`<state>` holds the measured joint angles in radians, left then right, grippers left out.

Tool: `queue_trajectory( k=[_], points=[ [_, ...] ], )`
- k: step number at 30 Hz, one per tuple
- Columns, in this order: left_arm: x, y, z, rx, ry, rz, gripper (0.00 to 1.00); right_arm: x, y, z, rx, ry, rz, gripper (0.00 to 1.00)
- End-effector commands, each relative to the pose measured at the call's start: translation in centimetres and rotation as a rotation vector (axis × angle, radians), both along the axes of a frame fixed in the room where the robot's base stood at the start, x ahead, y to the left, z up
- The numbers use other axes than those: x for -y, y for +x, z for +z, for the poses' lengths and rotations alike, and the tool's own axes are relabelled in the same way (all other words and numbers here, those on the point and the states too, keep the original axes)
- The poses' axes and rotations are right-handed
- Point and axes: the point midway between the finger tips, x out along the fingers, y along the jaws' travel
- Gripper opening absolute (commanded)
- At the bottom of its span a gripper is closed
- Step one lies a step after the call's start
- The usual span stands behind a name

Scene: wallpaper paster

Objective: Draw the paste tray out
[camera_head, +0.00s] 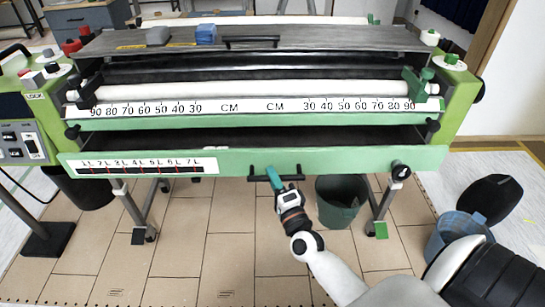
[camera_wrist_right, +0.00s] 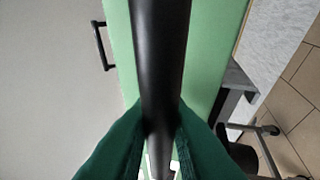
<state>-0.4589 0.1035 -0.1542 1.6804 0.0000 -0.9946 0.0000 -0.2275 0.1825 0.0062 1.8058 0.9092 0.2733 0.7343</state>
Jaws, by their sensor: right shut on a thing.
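The paste tray has a long green front panel (camera_head: 235,162) across the lower front of the machine, with a litre scale at its left. Its dark interior (camera_head: 290,137) shows as a strip behind the panel's top edge. A black bar handle (camera_head: 291,177) sits at the panel's middle. My right gripper (camera_head: 272,178) is at this handle's left part. In the right wrist view, its green fingers are shut on the black bar (camera_wrist_right: 160,60), which runs between them. My left gripper is not in view.
The machine's ruler rail (camera_head: 250,106) and white roller (camera_head: 260,88) lie above the tray. A dark bucket (camera_head: 341,205) stands on the floor below, beside a machine leg (camera_head: 385,205). A bluish bin (camera_head: 455,235) stands at the right. The tiled floor in front is mostly clear.

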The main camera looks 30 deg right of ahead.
Motion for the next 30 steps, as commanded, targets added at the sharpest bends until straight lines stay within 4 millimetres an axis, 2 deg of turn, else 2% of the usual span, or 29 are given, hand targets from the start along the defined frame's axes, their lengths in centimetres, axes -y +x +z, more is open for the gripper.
queue_trajectory(
  k=[1,6,12,18,30],
  points=[
    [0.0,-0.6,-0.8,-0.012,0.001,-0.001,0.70,-0.8,-1.3,0.1,-0.008,0.004,0.002,0.00],
    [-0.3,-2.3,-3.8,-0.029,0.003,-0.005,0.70,-3.0,-4.9,0.0,-0.007,0.003,0.002,0.00],
    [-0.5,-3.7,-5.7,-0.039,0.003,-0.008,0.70,-4.8,-7.8,0.0,-0.005,0.001,0.002,0.00],
    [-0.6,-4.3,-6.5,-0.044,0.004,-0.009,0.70,-5.5,-9.0,-0.1,-0.004,0.001,0.002,0.00],
    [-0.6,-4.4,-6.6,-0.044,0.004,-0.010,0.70,-5.6,-9.1,-0.2,-0.003,0.000,0.002,0.00]
  ],
)
